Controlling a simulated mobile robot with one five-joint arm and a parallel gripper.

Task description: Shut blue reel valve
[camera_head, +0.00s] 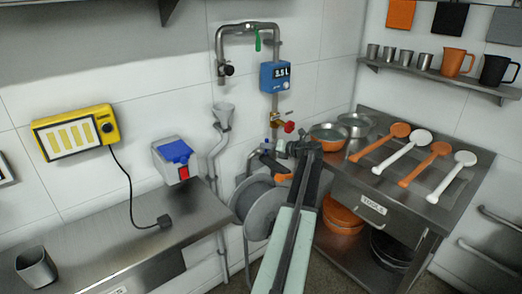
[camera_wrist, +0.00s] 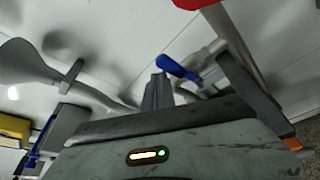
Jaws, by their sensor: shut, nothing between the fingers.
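The blue valve lever (camera_wrist: 178,68) shows in the wrist view, on a grey metal pipe just beyond and to the right of my fingertips. In the head view a small bit of blue (camera_head: 266,144) shows just above the reel, left of my gripper. The grey hose reel (camera_head: 262,212) is on the wall below, partly hidden by my arm. My gripper (camera_wrist: 158,88) is shut and empty, pointing toward the pipe near the lever. In the head view my gripper (camera_head: 303,147) is in front of the wall; whether it touches the lever I cannot tell.
A red-handled valve (camera_head: 289,127) is on the pipe above, under a blue meter (camera_head: 275,76). A grey funnel (camera_head: 222,112) stands on a pipe to the left. Bowls (camera_head: 327,136) and ladles (camera_head: 402,130) sit on the steel table at right, close to my arm.

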